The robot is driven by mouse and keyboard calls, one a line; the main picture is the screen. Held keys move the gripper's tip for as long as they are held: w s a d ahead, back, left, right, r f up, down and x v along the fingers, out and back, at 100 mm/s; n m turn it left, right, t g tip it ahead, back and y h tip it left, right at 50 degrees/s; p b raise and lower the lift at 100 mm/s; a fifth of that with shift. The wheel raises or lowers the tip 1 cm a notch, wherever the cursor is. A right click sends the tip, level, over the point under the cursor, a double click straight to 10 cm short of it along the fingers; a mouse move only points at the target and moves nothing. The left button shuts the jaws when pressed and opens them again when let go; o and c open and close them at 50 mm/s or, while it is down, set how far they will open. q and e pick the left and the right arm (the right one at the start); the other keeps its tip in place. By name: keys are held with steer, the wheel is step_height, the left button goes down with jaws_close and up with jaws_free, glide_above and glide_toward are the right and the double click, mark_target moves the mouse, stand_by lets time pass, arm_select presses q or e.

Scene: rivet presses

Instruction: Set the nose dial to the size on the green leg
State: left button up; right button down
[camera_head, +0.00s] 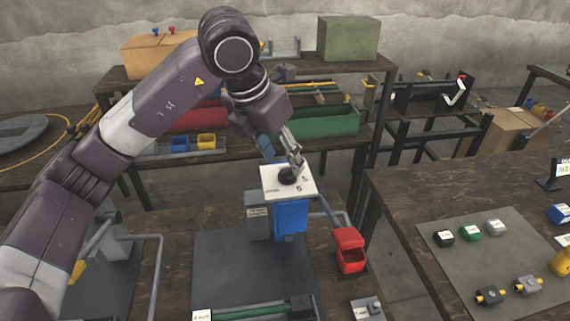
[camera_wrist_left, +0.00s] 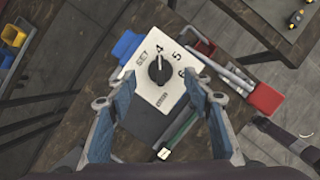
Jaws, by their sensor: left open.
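The nose dial is a black round knob (camera_head: 289,176) on a white square plate (camera_head: 275,187), above the blue press body (camera_head: 290,217). In the left wrist view the knob (camera_wrist_left: 159,69) shows a short white mark toward the 4; SET, 5 and 6 are also printed on the plate. My left gripper (camera_head: 281,158) is open just above the knob. In the wrist view its fingers stand apart on both sides of the plate, not touching the knob. The green leg (camera_head: 262,311) lies low at the front; its white tag (camera_head: 201,316) seems to read 4 mm. My right gripper is not in view.
The right table (camera_head: 395,190) holds a grey mat (camera_head: 470,262) with small labelled blocks. Shelves with red and green bins stand behind the press.

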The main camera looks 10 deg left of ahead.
arm_select(q)
steer(key=v, duration=0.8)
steer(key=shift+s, duration=0.1)
